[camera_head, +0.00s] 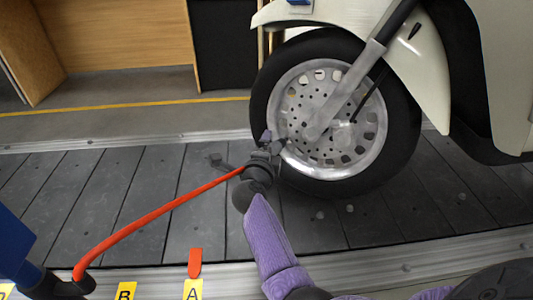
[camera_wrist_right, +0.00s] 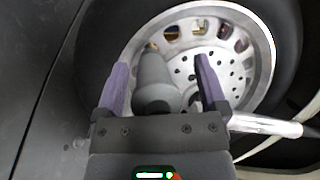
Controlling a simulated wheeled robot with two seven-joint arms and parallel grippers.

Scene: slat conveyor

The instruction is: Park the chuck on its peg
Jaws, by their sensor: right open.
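The chuck is a dark grey, rounded body on the end of a red hose (camera_head: 150,215). In the right wrist view the chuck (camera_wrist_right: 154,82) lies between the two purple fingers of my right gripper (camera_wrist_right: 163,80), with a brass-coloured tip toward the wheel. The fingers are apart, with a gap visible on the right side. In the head view my right gripper (camera_head: 272,142) is at the left part of the wheel (camera_head: 338,115). I cannot tell whether the chuck touches the wheel. A red upright piece (camera_head: 195,262) stands by label A (camera_head: 193,289); I cannot tell whether it is the peg. My left gripper is not seen.
The wheel belongs to a cream scooter (camera_head: 420,70) on the grey slat conveyor (camera_head: 130,190). Label B (camera_head: 126,291) is on the front rail. A blue object (camera_head: 12,245) is at the left edge. The slats left of the hose are clear.

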